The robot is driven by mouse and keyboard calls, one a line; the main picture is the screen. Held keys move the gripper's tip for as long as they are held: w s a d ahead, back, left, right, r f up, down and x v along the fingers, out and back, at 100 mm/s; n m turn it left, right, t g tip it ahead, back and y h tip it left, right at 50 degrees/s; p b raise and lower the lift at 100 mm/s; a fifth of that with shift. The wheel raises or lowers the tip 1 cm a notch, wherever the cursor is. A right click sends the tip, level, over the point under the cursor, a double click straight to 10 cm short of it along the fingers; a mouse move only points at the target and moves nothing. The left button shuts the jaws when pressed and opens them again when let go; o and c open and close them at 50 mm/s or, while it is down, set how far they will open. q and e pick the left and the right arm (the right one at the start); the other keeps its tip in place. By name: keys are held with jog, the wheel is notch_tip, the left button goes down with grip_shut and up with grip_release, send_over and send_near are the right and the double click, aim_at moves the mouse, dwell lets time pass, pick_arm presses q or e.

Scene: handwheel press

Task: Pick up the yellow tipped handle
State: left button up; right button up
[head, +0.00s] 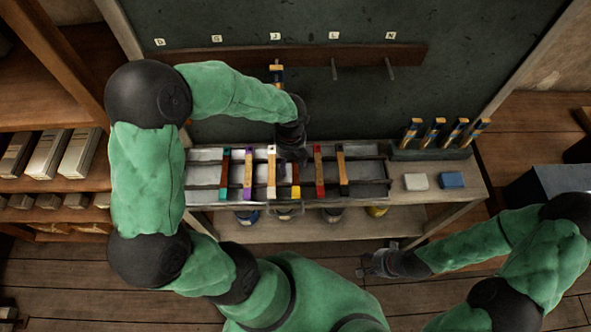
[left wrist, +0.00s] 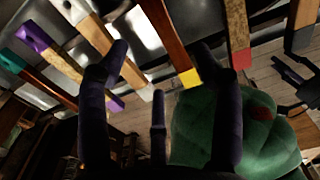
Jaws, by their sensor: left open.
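The yellow tipped handle (head: 296,191) lies across the metal rack on the bench, between the white tipped handle (head: 271,180) and the red tipped handle (head: 319,178). My left gripper (head: 292,158) is open above the rack and hides the far part of the yellow tipped handle. In the left wrist view the handle's reddish-brown shaft and yellow tip (left wrist: 190,78) show between the spread fingers, with no clear contact. My right gripper (head: 376,265) is low in front of the bench, empty, its fingers apart.
Purple (head: 248,178), green (head: 224,178) and black (head: 342,178) tipped handles lie close by on the rack. A holder (head: 432,153) with upright handles stands at right, behind a white block (head: 416,181) and a blue block (head: 451,179). A lettered peg rail (head: 220,58) is behind.

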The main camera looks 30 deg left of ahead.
aim_at(293, 171)
pick_arm(q)
jog(key=f, duration=0.1)
jog(key=f+b, duration=0.1)
jog(key=f, duration=0.3)
jog(key=shift+w+d, duration=0.15)
jog(key=shift+d, duration=0.15)
jog(key=shift+r, duration=0.1)
jog(key=c, duration=1.2)
jog(key=shift+c, duration=0.3)
